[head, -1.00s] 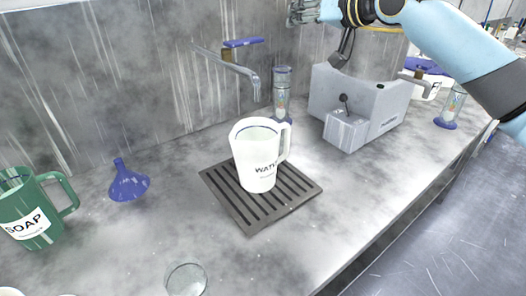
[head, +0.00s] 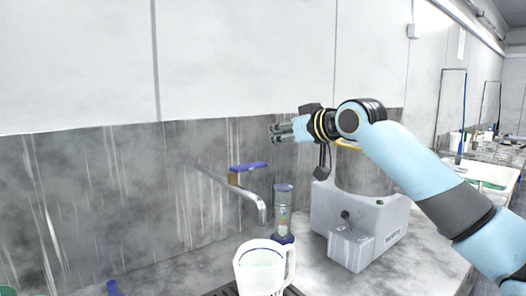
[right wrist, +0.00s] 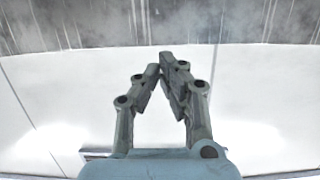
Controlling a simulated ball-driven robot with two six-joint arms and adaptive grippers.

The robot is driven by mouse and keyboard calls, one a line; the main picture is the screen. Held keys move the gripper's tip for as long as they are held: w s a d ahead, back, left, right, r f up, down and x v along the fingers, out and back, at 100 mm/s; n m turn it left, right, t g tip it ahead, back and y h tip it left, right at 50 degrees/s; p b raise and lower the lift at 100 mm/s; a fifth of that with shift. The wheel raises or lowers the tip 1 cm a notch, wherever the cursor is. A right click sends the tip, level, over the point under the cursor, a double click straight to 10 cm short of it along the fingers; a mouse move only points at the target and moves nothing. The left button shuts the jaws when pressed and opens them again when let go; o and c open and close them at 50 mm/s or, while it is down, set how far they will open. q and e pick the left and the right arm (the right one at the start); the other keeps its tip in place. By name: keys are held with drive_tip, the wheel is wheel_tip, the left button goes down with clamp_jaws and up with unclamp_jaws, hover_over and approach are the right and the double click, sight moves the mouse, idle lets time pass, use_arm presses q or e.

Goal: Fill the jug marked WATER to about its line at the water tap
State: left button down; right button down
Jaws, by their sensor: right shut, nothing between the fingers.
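The white jug (head: 259,277) stands upright on the dark slatted drain mat, its lower part cut off by the head view's bottom edge. A blue line shows near its rim, and its inside looks pale greenish; I cannot tell the liquid level. The tap spout (head: 245,192) ends above the jug, and no stream shows under it. The tap's blue lever (head: 248,167) is on top of it. My right gripper (head: 272,133) is shut and empty, above and right of the lever, apart from it. Its fingertips meet in the right wrist view (right wrist: 164,62). My left gripper is out of view.
A clear cylinder with a blue base (head: 283,210) stands behind the jug. A grey machine (head: 365,222) sits to its right, under my right arm. The streaked splashback (head: 95,200) rises behind the tap. A blue piece (head: 113,287) shows at the bottom left.

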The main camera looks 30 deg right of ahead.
drive_tip(key=p, duration=0.1)
hover_over(267, 164)
drive_tip(key=a, duration=0.1)
drive_tip(key=f, duration=0.1)
wheel_tip(267, 164, down, 4)
drive_tip(key=shift+r+p, duration=0.2)
drive_tip(key=shift+p, duration=0.35)
drive_tip(key=shift+f, duration=0.55)
drive_tip(key=f+m+b, duration=0.1)
drive_tip(key=f+b, duration=0.1)
drive_tip(key=d+f+m+y+b, duration=0.1)
drive_tip(key=m+b, duration=0.1)
drive_tip(key=shift+f, duration=0.35)
drive_tip(key=shift+r, duration=0.3)
